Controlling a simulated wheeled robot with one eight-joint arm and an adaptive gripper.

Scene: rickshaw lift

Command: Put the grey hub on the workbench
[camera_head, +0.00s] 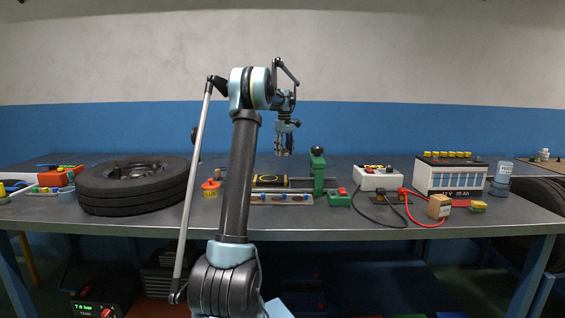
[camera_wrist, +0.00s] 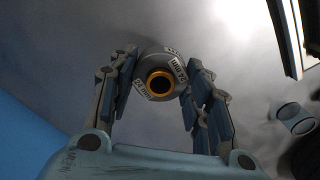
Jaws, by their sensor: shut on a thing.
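In the head view my gripper (camera_head: 284,146) hangs above the back part of the workbench (camera_head: 300,225), right of the arm's upright link. The hub is too small there to make out clearly. The workbench has a dark grey top.
A black tyre (camera_head: 135,202) lies at left on the bench. A green press-like fixture (camera_head: 318,178), a white box (camera_head: 376,179) with red and black cables and a battery (camera_head: 450,175) stand to the right. Bare bench shows along the front edge.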

